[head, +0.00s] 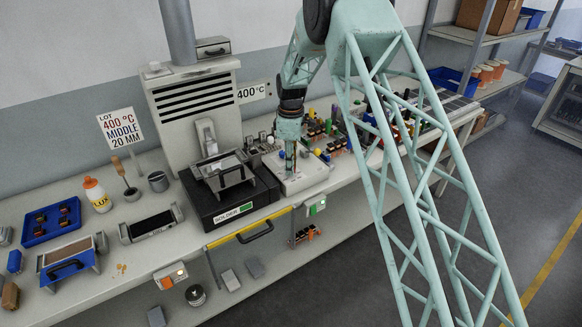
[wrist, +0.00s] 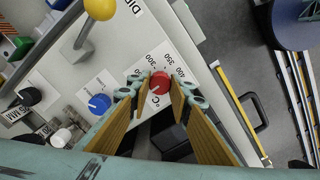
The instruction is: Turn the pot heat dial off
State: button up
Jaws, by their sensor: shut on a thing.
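The red heat dial (wrist: 160,80) sits on a white panel in the wrist view, with 300, 350, 400 and °C printed around it. My gripper (wrist: 159,92) has its two fingers on either side of the dial and is shut on it. In the head view my gripper (head: 290,168) reaches down to the white control box (head: 315,179), right of the black solder pot station (head: 208,202); the dial is hidden there. I cannot tell clearly which mark the dial points to.
A blue knob (wrist: 99,103), a black knob (wrist: 30,96) and a white knob (wrist: 61,136) stand left of the dial. A lever with a yellow ball (wrist: 99,8) rises above it. A yellow bar (wrist: 240,107) runs along the front edge, by a black handle (wrist: 254,112).

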jog(key=o, duration=0.9)
jog(key=shift+r, duration=0.15)
jog(key=shift+r, duration=5.85)
